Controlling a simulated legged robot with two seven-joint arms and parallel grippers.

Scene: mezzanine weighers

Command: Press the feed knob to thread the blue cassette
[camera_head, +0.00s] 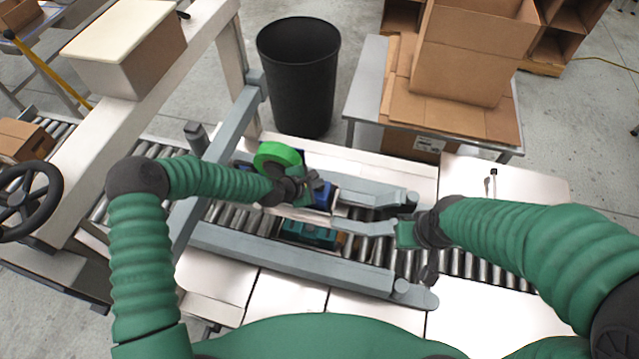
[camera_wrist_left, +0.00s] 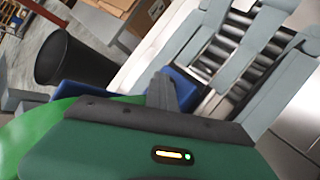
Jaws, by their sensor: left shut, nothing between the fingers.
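The blue cassette (camera_head: 322,194) sits on the taping unit over the roller conveyor, partly covered by my left gripper. Blue parts also show around the fingers in the left wrist view (camera_wrist_left: 190,88). A round green roll (camera_head: 277,156) stands beside the blue part, just behind my left wrist. My left gripper (camera_head: 306,186) is shut and empty, with its fingers right over the blue cassette; I cannot tell whether they touch it. I cannot make out the feed knob. My right gripper (camera_head: 405,232) is over the conveyor to the right; its fingers are not clear.
Grey rails (camera_head: 310,266) flank the conveyor rollers (camera_head: 478,266). A teal unit (camera_head: 308,232) sits between them. A black bin (camera_head: 299,75) stands behind. A table at the back right bears cardboard boxes (camera_head: 470,50). A black handwheel (camera_head: 28,200) is at the far left.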

